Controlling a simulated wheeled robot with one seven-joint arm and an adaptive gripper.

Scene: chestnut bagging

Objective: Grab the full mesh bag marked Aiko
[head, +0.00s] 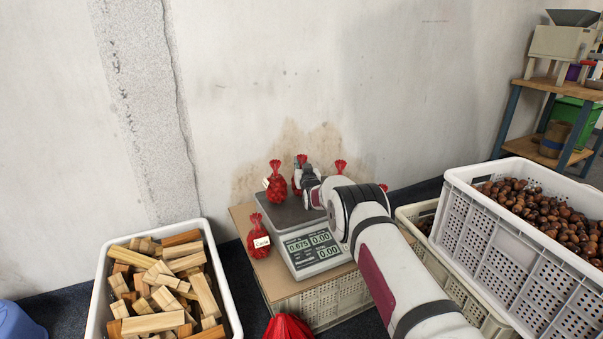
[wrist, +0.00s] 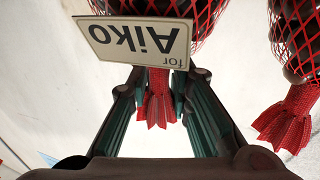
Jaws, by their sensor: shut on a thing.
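In the wrist view a red mesh bag (wrist: 215,18) of dark chestnuts hangs upside down in the picture, its gathered red neck and frilled top between my fingers. Its cream tag (wrist: 140,40) reads "for Aiko", upside down. My gripper (wrist: 158,88) is shut on this bag's neck. In the head view my gripper (head: 306,178) is over the scale's far left part, mostly hidden by my arm. A red bag (head: 297,187) shows beside it, partly covered. I cannot tell whether the held bag touches anything below.
A scale (head: 318,261) stands on a board over a crate. A wood-block crate (head: 224,300) is left; a chestnut crate (head: 490,235) is right.

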